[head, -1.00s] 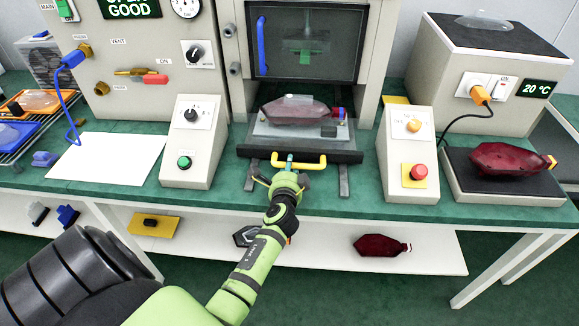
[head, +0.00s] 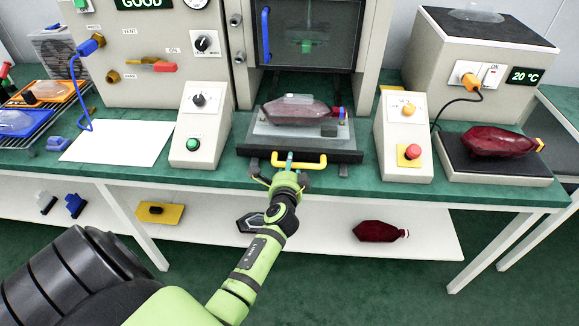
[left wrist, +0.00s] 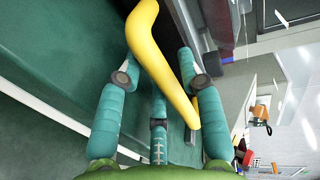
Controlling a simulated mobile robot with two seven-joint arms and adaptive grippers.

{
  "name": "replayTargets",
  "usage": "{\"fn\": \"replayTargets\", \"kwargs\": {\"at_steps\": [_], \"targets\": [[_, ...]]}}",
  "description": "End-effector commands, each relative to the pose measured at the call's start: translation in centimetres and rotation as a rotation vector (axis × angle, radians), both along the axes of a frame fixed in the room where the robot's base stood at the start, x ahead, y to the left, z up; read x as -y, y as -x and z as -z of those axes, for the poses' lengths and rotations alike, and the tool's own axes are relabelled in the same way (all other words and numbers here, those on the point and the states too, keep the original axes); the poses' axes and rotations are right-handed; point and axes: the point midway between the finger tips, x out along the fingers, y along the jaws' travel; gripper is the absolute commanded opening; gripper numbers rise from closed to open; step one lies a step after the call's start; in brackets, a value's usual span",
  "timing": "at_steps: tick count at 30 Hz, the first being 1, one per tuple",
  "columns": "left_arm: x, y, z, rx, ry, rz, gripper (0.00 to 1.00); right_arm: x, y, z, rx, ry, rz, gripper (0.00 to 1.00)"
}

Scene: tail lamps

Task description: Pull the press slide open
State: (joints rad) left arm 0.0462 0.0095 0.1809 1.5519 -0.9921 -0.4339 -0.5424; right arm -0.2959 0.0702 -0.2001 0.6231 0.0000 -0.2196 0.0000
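The press slide (head: 262,142) is a grey tray with a dark front bar, standing out in front of the press (head: 369,50) on the green bench. A dull red lamp (head: 296,112) lies on it. Its yellow handle (head: 315,159) is at the front. My left gripper (head: 288,165) is at the handle's left part. In the left wrist view the yellow handle (left wrist: 163,62) passes between my teal fingers (left wrist: 158,85), which close around it; the exact contact is partly hidden. My right gripper is not in view.
Control boxes with a green button (head: 194,144) and a red button (head: 413,152) flank the slide. A white sheet (head: 112,142) lies left. A red lamp (head: 497,141) lies on a dark pad at right. A shelf (head: 320,225) runs below the bench.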

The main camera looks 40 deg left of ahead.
Motion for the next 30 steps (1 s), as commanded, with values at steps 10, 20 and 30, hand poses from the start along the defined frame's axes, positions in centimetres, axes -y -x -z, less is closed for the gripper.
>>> {"fn": "replayTargets", "kwargs": {"at_steps": [10, 20, 30], "targets": [[0.6, 1.0, -0.1, -0.001, 0.001, 0.001, 0.37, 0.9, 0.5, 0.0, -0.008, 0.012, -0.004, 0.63], [4.0, 6.6, -1.4, -0.003, 0.003, 0.0, 0.37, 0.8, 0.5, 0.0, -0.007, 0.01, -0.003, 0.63], [6.0, 9.9, -2.4, -0.001, 0.0, -0.001, 0.37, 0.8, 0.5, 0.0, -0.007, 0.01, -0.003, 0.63]]}}
